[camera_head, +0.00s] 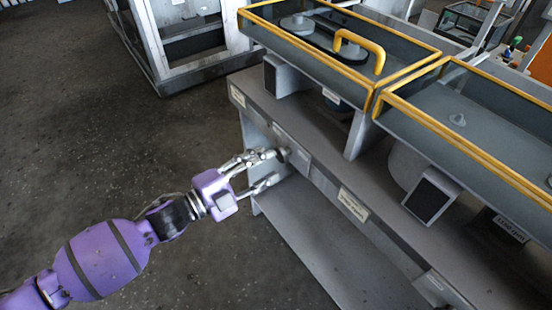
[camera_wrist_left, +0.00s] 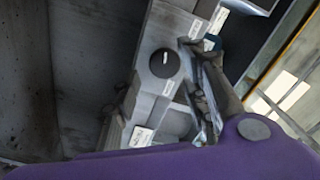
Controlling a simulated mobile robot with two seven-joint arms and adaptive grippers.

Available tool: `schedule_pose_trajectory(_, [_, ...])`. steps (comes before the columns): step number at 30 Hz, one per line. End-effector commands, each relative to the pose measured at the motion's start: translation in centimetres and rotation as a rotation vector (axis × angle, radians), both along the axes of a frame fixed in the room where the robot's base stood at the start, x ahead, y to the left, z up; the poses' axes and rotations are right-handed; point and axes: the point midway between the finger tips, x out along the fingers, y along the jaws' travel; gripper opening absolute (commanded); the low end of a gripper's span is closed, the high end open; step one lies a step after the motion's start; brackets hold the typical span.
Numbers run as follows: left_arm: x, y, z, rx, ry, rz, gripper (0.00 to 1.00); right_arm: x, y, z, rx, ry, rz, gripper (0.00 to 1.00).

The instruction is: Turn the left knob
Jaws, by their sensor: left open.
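The left knob (camera_wrist_left: 165,63) is a dark round dial with a short white mark, on the grey front panel of the housing in the left wrist view. In the head view a small round part that looks like this knob (camera_head: 284,154) shows just past the upper finger. My left gripper (camera_head: 275,167) is open and empty, its fingers apart and close to the panel. In the wrist view one finger (camera_wrist_left: 207,85) lies to the right of the knob. Whether a finger touches the knob, I cannot tell. My right gripper is not in view.
The grey housing (camera_head: 318,226) runs down to the right, with a label (camera_head: 353,204) on its front edge. Yellow-framed glass covers (camera_head: 470,150) and a yellow handle (camera_head: 360,48) stand above. A white-framed cabinet (camera_head: 190,50) is behind. The dark floor (camera_head: 80,140) at left is clear.

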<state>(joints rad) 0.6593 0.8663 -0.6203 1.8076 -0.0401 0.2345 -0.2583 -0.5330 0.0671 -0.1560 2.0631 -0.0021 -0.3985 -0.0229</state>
Motion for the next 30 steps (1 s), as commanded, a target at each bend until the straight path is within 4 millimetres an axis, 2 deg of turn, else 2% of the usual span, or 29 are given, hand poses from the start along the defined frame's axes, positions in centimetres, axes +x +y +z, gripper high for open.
schedule_pose_trajectory(3, [1.2,-1.7,0.1,-0.001,-0.001,0.000,0.40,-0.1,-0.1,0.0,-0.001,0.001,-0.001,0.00])
schedule_pose_trajectory(7, [2.0,-2.7,0.1,-0.001,0.000,0.001,0.40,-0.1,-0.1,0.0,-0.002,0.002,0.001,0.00])
schedule_pose_trajectory(18, [2.4,-3.3,-0.1,0.000,0.003,0.001,0.40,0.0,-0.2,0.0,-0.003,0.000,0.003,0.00])
schedule_pose_trajectory(27, [2.3,-3.3,-0.2,0.001,0.004,0.001,0.01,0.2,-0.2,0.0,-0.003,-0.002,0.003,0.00])
schedule_pose_trajectory(30, [2.3,-3.3,-0.1,-0.009,0.019,0.001,0.00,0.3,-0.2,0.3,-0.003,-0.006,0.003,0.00])
